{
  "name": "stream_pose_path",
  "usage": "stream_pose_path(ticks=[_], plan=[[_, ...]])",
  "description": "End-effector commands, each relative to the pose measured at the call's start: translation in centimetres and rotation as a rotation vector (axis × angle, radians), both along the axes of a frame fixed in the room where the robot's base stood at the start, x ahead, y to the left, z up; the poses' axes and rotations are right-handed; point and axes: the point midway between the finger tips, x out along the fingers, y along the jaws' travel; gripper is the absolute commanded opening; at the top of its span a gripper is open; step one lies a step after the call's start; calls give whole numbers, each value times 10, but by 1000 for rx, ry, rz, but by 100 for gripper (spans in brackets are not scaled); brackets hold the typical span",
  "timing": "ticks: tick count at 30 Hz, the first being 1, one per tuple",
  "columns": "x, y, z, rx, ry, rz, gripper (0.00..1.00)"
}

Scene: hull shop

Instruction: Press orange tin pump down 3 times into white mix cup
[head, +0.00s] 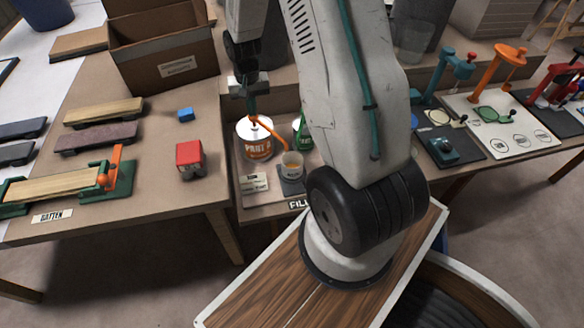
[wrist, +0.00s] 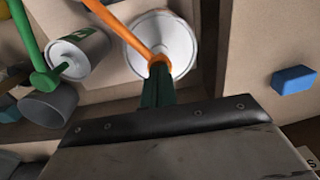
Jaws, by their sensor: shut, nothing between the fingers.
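The orange tin (head: 256,146) stands on the filling table, with its orange pump (head: 266,126) reaching right over the white mix cup (head: 291,163). The cup stands upright and shows yellowish content. My gripper (head: 252,110) is shut and empty, directly above the pump head. In the wrist view, its dark green fingertips (wrist: 158,85) are at the orange pump head (wrist: 159,62) over the pale tin top (wrist: 180,40). I cannot tell whether they touch it.
A green-pump tin (wrist: 78,55) stands close beside the orange one. An open cardboard box (head: 165,55) stands behind. Coloured clamp stations (head: 500,66) are at right.

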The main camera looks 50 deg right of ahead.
Motion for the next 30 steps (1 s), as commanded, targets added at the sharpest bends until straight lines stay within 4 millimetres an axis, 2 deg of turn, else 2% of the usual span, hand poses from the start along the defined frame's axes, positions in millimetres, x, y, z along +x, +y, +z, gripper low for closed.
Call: stream_pose_path(ticks=[16, 30], plan=[[0, 0, 27, 0, 0, 0, 0], [0, 0, 28, 1, 1, 0, 0]])
